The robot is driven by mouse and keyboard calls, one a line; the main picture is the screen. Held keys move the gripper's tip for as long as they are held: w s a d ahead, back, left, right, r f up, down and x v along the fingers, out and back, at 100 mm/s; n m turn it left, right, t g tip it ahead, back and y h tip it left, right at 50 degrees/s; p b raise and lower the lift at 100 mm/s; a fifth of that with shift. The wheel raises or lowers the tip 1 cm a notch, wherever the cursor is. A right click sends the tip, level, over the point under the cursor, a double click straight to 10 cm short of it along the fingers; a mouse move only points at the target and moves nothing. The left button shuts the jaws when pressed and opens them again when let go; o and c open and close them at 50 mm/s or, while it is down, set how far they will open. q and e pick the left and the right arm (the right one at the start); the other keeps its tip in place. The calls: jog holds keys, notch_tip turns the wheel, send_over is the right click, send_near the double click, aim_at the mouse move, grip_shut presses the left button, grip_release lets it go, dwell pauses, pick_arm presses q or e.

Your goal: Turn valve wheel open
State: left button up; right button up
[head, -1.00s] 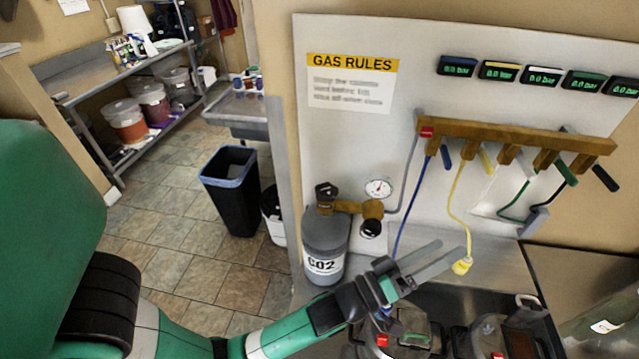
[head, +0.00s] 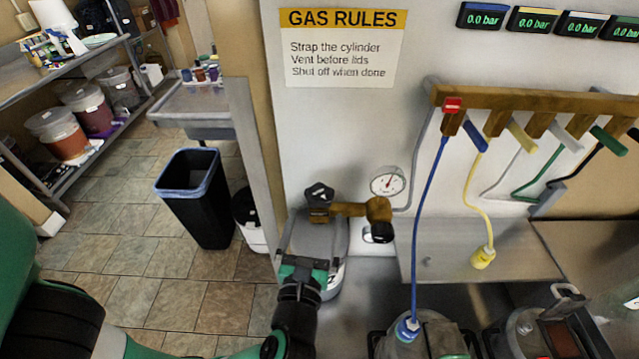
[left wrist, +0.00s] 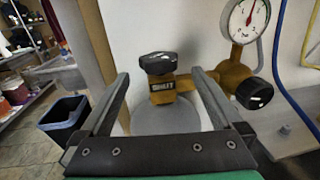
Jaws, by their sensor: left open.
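The valve wheel (head: 319,194) is a black knob on top of the brass valve of the grey CO2 cylinder (head: 335,285). In the left wrist view the wheel (left wrist: 158,63) stands above a brass body (left wrist: 170,86) with a plate reading SHUT. My left gripper (head: 316,228) is in front of the cylinder, below the wheel in the head view. In the left wrist view its fingers (left wrist: 160,74) are spread wide, one on each side of the valve, with nothing between them held. The gripper partly hides the cylinder and its label. My right gripper is not seen.
A round gauge (head: 388,182) and a black regulator knob (head: 378,232) sit right of the valve. A blue hose (head: 429,220) and yellow hose (head: 472,195) hang from the brass manifold (head: 540,103). A black bin (head: 196,200) stands on the floor at left.

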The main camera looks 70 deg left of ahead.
aim_at(321, 185)
pick_arm(q)
jog(key=p+x, duration=0.1)
jog(key=x, duration=0.9)
jog(key=shift+w+a, duration=0.1)
jog(key=shift+a, duration=0.2)
jog(key=c, duration=1.3)
jog(key=shift+o, duration=0.2)
